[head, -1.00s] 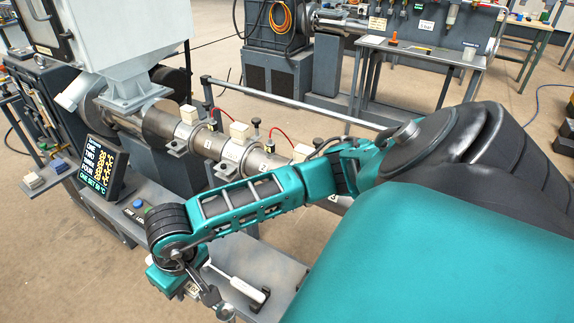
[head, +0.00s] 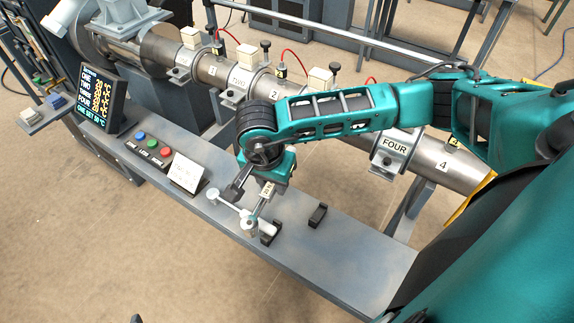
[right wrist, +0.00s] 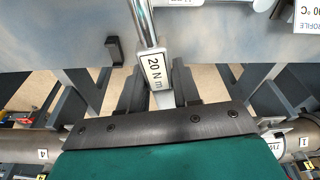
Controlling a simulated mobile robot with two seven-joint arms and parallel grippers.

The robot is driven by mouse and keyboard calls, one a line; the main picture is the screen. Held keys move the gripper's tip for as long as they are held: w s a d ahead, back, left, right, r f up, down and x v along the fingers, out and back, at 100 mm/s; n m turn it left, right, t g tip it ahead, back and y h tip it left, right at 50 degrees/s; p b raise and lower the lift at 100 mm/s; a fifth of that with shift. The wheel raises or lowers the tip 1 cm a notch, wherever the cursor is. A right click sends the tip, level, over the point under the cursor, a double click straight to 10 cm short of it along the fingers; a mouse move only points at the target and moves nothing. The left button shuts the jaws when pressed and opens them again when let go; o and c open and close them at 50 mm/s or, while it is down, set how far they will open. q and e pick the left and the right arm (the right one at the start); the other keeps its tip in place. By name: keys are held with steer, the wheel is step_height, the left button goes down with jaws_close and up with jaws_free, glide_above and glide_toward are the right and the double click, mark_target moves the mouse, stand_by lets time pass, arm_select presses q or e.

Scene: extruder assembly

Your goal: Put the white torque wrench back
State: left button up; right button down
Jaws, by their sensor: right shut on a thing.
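The white torque wrench (head: 267,189) is in my right gripper (head: 251,196), tilted over the grey shelf (head: 342,240). In the right wrist view its "20 N m" label (right wrist: 156,70) and a chrome shaft show between the dark fingers of the gripper (right wrist: 158,92). The gripper is shut on it. Its white rod and rounded end show below the gripper in the head view, close to a black cradle (head: 270,234). A second black cradle (head: 317,214) stands to the right, empty. I cannot tell whether the wrench touches the near cradle.
A white card (head: 186,172), a button box (head: 148,149) and a lit display (head: 101,101) stand along the shelf to the left. The extruder barrel (head: 225,75) with clamps and red wires runs behind. The shelf right of the cradles is clear.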

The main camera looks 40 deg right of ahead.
arm_select(q)
steer(key=shift+h, duration=0.4)
steer(key=f+b, duration=0.1)
steer(key=b, duration=0.1)
steer(key=w+d+f+b, duration=0.1)
steer(key=f+b, duration=0.2)
steer(key=b, duration=0.2)
steer(key=shift+w+d+f, duration=0.25)
steer(key=shift+f, duration=0.1)
arm_select(e)
steer(key=w+d+f+m+g, duration=0.1)
steer(key=d+m, duration=0.1)
steer(key=m, duration=0.8)
steer(key=w+d+f+m+g+y, duration=0.1)
steer(key=w+d+f+m+g, duration=0.1)
steer(key=m, duration=0.8)
steer(key=shift+d, duration=0.45)
arm_select(q)
steer(key=shift+s, duration=0.1)
arm_select(e)
steer(key=shift+s, duration=0.1)
step_height(320, 180, down, 7)
steer(key=b, duration=0.4)
steer(key=shift+r, duration=0.2)
steer(key=shift+f, duration=0.2)
arm_select(q)
step_height(320, 180, down, 5)
steer(key=shift+r, duration=0.1)
